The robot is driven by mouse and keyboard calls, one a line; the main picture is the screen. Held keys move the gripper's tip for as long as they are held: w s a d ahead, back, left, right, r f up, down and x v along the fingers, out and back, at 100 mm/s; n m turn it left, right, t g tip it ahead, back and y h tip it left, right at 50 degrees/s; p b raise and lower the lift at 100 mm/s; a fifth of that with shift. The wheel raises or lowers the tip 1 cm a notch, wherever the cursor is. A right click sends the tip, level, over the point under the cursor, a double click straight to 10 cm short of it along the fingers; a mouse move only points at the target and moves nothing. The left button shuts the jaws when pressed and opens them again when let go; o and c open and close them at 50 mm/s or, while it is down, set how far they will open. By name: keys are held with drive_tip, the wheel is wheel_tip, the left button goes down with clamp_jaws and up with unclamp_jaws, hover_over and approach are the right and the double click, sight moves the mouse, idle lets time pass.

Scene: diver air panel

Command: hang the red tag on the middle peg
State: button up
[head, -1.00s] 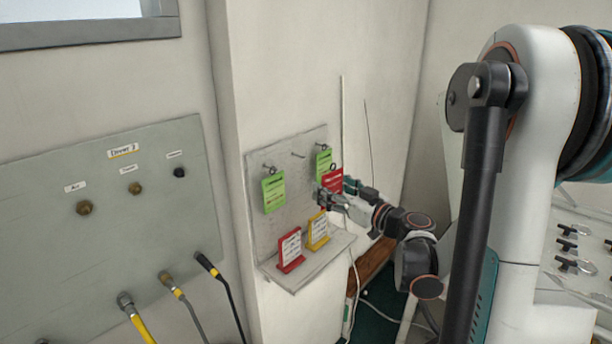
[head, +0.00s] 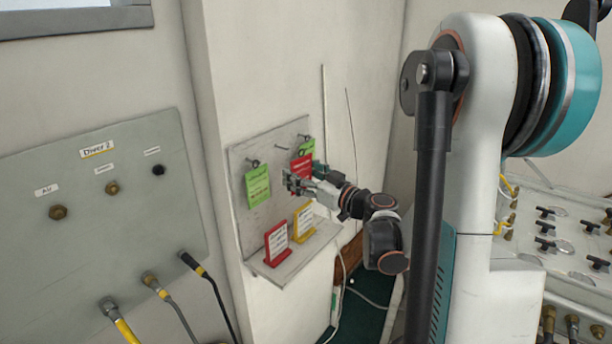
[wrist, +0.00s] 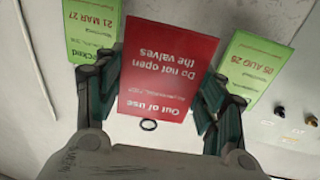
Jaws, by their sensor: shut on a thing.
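My gripper (head: 290,183) is shut on the red tag (head: 301,166) in front of the peg board, partly covering the right green tag. In the wrist view the red tag (wrist: 168,65) is between the fingers (wrist: 157,105), its writing upside down and its ring (wrist: 149,125) free at the lower edge. The middle peg (head: 279,147) is bare, above and left of the red tag in the head view; I cannot make it out in the wrist view. Green tags hang on the left peg (head: 252,162) and right peg (head: 302,138).
The left green tag (head: 258,187) and right green tag (head: 307,148) flank the bare peg closely. A red card stand (head: 277,243) and a yellow one (head: 304,222) are on the ledge (head: 296,258) below. The Diver 2 panel (head: 95,220) is left.

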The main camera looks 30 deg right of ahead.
sight(277, 166)
drive_tip(key=shift+x, duration=1.15)
drive_tip(key=shift+w+a+f+b, duration=0.1)
drive_tip(key=shift+w+a+b, duration=0.2)
drive_tip(key=shift+w+b, duration=0.1)
idle(0.4)
drive_tip(key=shift+w+a, duration=0.15)
drive_tip(key=shift+w, duration=0.2)
drive_tip(key=shift+x, duration=0.9)
drive_tip(key=shift+a+f+b, duration=0.1)
drive_tip(key=shift+f+b, duration=0.2)
drive_tip(key=shift+b, duration=0.25)
idle(0.7)
drive_tip(key=o, duration=1)
drive_tip(key=shift+c, duration=0.2)
